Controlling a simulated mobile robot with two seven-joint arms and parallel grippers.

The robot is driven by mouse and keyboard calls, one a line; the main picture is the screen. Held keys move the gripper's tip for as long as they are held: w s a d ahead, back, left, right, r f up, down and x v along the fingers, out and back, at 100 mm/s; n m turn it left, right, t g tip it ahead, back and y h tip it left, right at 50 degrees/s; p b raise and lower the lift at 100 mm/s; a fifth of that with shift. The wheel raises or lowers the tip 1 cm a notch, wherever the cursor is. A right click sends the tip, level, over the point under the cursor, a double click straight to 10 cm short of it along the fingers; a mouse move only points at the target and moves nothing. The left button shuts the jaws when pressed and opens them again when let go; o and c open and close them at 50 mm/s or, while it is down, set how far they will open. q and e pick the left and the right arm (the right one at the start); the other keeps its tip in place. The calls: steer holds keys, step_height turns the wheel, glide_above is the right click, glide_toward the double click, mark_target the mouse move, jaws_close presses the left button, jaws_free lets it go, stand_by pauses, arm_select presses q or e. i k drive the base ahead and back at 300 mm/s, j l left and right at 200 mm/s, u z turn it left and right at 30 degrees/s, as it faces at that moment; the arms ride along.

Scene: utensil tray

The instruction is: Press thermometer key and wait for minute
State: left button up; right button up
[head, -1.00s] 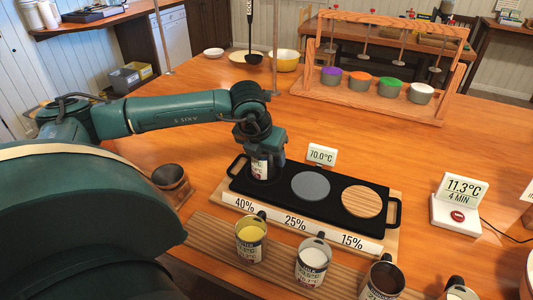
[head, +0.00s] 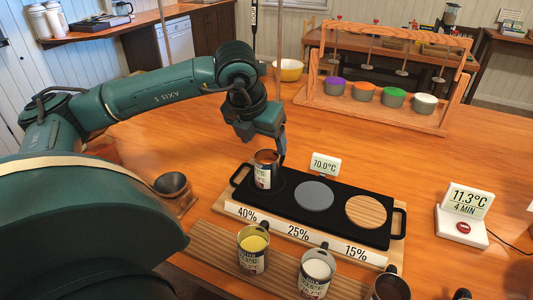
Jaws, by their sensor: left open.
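The thermometer (head: 465,212) is a white block with a sloped display reading 11.3°C and 4 MIN. Its red key (head: 463,227) sits on the base, and nothing touches it. My left gripper (head: 282,160) is open, pointing down just behind and above a labelled can (head: 264,170). The can stands upright on the left spot of the black tray (head: 285,210), and the fingers are partly hidden. The thermometer is far to the right of this gripper. My right gripper is not in view.
A small 70.0°C sign (head: 325,164) stands behind the tray. Several cans, including one with yellow contents (head: 254,243), stand on the slatted board in front. A wooden rack (head: 385,115) with coloured cups is at the back. Table between tray and thermometer is clear.

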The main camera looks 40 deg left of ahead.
mark_target(462, 227)
steer(key=k, duration=1)
